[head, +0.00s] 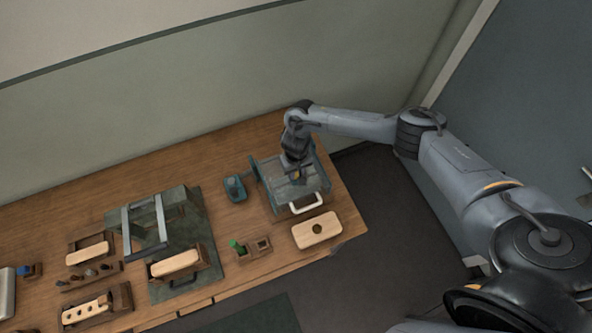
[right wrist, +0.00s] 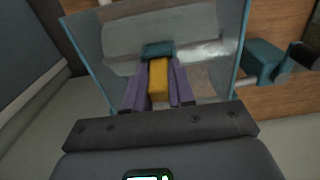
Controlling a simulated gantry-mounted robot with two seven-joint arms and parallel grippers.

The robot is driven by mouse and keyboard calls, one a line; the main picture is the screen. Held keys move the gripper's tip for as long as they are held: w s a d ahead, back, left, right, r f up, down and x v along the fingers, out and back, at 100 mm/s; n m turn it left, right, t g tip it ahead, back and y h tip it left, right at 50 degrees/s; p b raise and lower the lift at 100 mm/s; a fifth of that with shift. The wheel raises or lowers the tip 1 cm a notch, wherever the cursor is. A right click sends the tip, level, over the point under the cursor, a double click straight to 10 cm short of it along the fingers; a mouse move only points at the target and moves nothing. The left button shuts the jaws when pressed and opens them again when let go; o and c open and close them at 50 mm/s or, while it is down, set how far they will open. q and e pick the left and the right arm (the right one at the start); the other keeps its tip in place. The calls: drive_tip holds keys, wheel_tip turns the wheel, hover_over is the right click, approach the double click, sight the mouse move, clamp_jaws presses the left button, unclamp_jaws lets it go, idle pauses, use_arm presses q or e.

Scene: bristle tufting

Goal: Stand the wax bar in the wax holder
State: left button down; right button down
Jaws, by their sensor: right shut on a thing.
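The yellow wax bar (right wrist: 158,80) is between the two purple-looking fingers of my right gripper (right wrist: 158,97) in the right wrist view. The gripper is shut on it. A small teal block (right wrist: 157,50), perhaps the wax holder, shows at the far end of the bar; I cannot tell whether the bar is in it, touching it or only in front of it. In the head view my right gripper (head: 295,176) is over a clear-walled box (head: 318,187), with a small patch of yellow at its tip. My left gripper is not in view.
The box has clear walls and a pale handle (head: 306,205) at its front. A teal device (head: 235,188) stands left of it. A wooden board with a hole (head: 316,230) lies in front. A framed fixture (head: 146,228) and wooden holders stand further left.

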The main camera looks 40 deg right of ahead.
drive_tip(key=shift+f, duration=0.2)
idle(0.7)
drive_tip(key=c, duration=0.9)
unclamp_jaws()
drive_tip(key=shift+d, duration=0.1)
drive_tip(key=shift+o, duration=0.4)
drive_tip(key=o, duration=0.3)
drive_tip(key=shift+o, duration=0.2)
drive_tip(key=shift+r+p, duration=0.55)
drive_tip(key=shift+p, duration=0.2)
wheel_tip(320, 180, up, 4)
drive_tip(key=p, duration=0.4)
drive_tip(key=shift+f, duration=0.2)
drive_tip(key=shift+r+p, duration=1.15)
drive_tip(key=shift+p, duration=0.55)
